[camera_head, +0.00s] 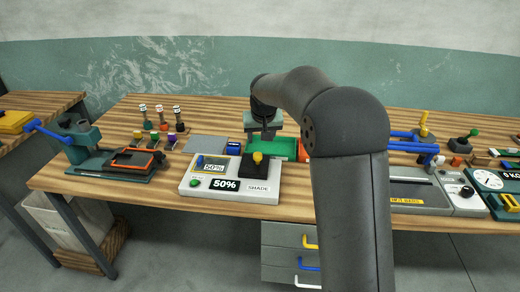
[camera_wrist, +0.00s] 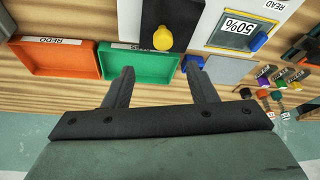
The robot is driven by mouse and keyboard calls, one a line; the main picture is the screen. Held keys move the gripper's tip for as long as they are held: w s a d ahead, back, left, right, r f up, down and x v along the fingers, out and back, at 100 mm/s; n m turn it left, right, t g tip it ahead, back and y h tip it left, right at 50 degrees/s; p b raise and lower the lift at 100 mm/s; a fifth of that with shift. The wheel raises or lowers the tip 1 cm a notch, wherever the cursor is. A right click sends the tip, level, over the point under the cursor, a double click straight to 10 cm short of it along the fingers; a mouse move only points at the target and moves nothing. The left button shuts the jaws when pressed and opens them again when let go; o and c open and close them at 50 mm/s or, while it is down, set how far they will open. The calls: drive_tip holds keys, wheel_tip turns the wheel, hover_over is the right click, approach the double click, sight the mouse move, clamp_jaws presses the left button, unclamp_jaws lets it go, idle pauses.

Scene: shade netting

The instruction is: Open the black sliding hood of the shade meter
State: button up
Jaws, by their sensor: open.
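The shade meter (camera_head: 232,198) is a pale box on the bench, with a "50%" display and a "SHADE" label on its front. Its black hood (camera_head: 251,172) covers the right part of its top and carries a yellow knob (camera_head: 257,157). In the wrist view the black hood (camera_wrist: 178,12) is at the top, with the yellow knob (camera_wrist: 162,39) at its edge. My gripper (camera_head: 267,134) is open and empty, behind the meter near the green tray. In the wrist view my gripper (camera_wrist: 160,67) has its fingertips apart, with the knob beyond the gap between them; they look clear of it.
A green tray (camera_wrist: 150,69) and an orange "REDO" tray (camera_wrist: 60,60) lie beside the hood's back edge. A blue knob (camera_wrist: 258,41) stands at the meter's small "50%" window. A grey plate (camera_head: 205,144) and several colored stamps (camera_head: 163,128) are left. My arm hides the bench right of the meter.

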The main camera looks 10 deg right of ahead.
drive_tip(key=v, duration=0.7)
drive_tip(key=shift+b, duration=0.3)
drive_tip(key=s+d+f+g, duration=0.1)
drive_tip(key=s+f, duration=0.2)
drive_tip(key=s, duration=1)
drive_tip(key=s+d+f+g, duration=0.1)
drive_tip(key=s+f, duration=0.3)
drive_tip(key=s, duration=0.9)
drive_tip(key=s+d+f+g, duration=0.1)
drive_tip(key=s+d+f, duration=0.2)
drive_tip(key=s, duration=1)
drive_tip(key=shift+d+f+g, duration=0.25)
drive_tip(key=shift+f+g, duration=0.15)
drive_tip(key=shift+f, duration=0.2)
drive_tip(key=shift+s, duration=0.1)
